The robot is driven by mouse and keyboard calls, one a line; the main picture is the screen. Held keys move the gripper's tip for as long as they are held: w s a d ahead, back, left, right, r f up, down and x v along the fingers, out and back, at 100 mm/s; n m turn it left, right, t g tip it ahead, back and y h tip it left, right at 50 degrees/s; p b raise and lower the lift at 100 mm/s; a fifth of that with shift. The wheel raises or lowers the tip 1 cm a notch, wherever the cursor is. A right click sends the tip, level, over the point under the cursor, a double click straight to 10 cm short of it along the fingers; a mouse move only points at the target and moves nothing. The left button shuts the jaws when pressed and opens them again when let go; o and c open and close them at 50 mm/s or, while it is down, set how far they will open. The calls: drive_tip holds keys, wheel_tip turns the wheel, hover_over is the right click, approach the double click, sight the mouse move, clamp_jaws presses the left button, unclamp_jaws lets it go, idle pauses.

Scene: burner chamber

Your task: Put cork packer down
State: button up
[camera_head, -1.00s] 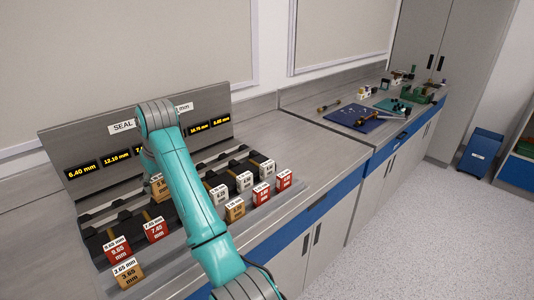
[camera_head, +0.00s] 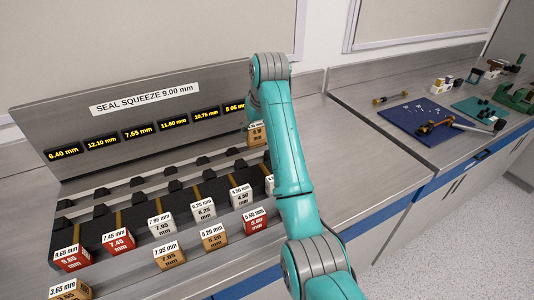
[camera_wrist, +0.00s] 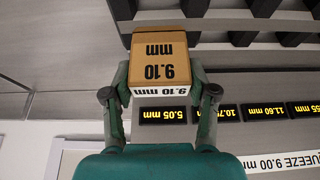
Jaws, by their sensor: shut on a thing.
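The cork packer (camera_wrist: 160,60) is a cork-brown block with a white label strip, both marked 9.10 mm. My gripper (camera_wrist: 160,82) is shut on it, one finger on each side, in the wrist view. In the head view the packer (camera_head: 257,136) shows beside my arm at the right end of the rack, near the last display. My fingers are hidden behind my arm there. I cannot tell whether the packer touches the surface below it.
The slotted rack (camera_head: 127,198) holds black stops and several white, red and cork blocks, such as a red 7.45 mm block (camera_head: 118,241). A display panel (camera_head: 150,101) reads SEAL SQUEEZE 9.00 mm. Bare counter lies right of the rack. A blue mat (camera_head: 405,118) with tools lies farther right.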

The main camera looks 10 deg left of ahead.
sight(258, 136)
wheel_tip(258, 136, down, 4)
drive_tip(key=shift+d+f, duration=0.1)
drive_tip(key=shift+f, duration=2.25)
drive_tip(key=shift+f, duration=0.1)
drive_tip(key=o, duration=1.2)
drive_tip(key=v, duration=1.2)
